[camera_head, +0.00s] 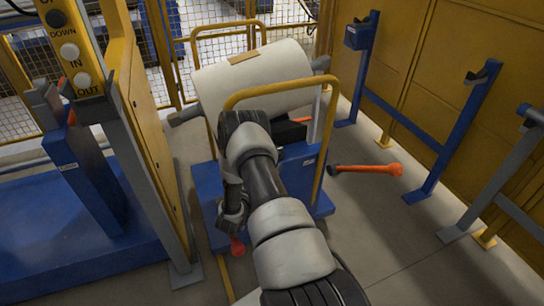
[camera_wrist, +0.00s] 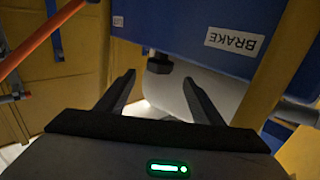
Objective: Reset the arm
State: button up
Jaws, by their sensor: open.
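My arm reaches forward from the bottom of the head view and bends back down beside the blue cart (camera_head: 205,222). My gripper shows in the wrist view (camera_wrist: 159,79) with its two dark fingers apart and nothing between them. A blue panel with a BRAKE label (camera_wrist: 235,41) is just beyond the fingers, upside down in that view. A dark knob-like part (camera_wrist: 159,64) shows beyond the gap between the fingertips. I cannot tell whether the fingers touch anything. In the head view the fingertips are hidden or too small to make out.
A white film roll (camera_head: 255,78) lies across the cart, with a yellow rail (camera_head: 268,91) in front. An orange-handled bar (camera_head: 372,170) extends right of the cart. Blue stands (camera_head: 455,140) line the right wall. A yellow button post (camera_head: 75,52) is at left. Floor at lower right is clear.

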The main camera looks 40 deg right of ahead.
jog(key=shift+v, duration=1.1)
